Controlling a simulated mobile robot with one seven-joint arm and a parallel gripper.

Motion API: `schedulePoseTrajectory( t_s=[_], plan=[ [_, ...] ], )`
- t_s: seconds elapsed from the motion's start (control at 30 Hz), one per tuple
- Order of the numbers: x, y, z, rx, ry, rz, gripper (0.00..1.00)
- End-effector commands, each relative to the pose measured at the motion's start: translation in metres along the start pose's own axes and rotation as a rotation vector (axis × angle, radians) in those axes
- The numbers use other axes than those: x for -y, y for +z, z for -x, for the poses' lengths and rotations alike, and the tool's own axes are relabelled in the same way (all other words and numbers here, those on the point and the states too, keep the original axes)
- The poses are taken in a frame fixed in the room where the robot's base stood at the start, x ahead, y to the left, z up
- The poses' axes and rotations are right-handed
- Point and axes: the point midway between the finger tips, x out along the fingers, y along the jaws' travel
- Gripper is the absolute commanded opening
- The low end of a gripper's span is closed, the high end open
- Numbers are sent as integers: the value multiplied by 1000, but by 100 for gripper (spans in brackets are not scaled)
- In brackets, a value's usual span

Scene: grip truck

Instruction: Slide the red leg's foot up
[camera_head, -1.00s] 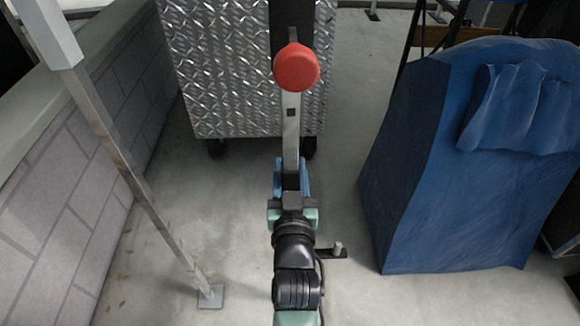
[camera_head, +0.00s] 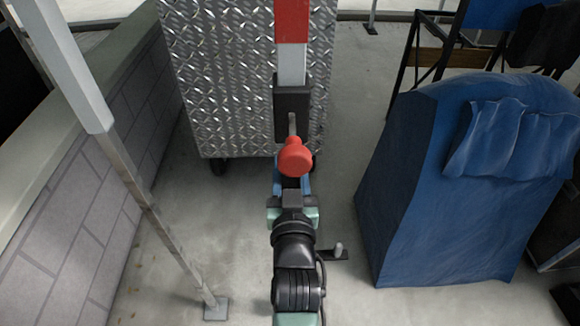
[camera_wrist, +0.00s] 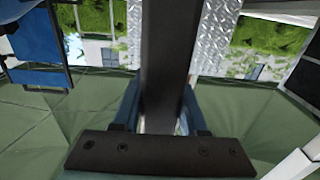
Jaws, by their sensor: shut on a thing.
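The red leg (camera_head: 292,22) hangs upright near the middle of the head view, with a pale section below its red part. A black clamp block (camera_head: 293,98) with a red knob (camera_head: 295,157) sits below that. My gripper (camera_head: 292,188) is just below the knob, shut on the lower end of the leg. In the wrist view, my gripper's fingers (camera_wrist: 163,108) stand on both sides of a dark upright bar (camera_wrist: 166,50). The foot itself is hidden, so I cannot tell its exact shape.
A diamond-plate metal box (camera_head: 225,110) on casters stands behind the leg. A slanted grey pole (camera_head: 150,205) with a foot plate and a block wall (camera_head: 90,200) are at left. A blue covered object (camera_head: 420,190) is at right. Floor is bare between.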

Motion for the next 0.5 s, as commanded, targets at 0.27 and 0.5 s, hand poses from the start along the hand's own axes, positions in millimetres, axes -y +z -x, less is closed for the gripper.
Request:
schedulePoseTrajectory(
  t_s=[0.27,0.5],
  plan=[
    [0,-9,-1,-22,0,-1,69],
    [0,-5,0,-13,0,0,72]
  ],
)
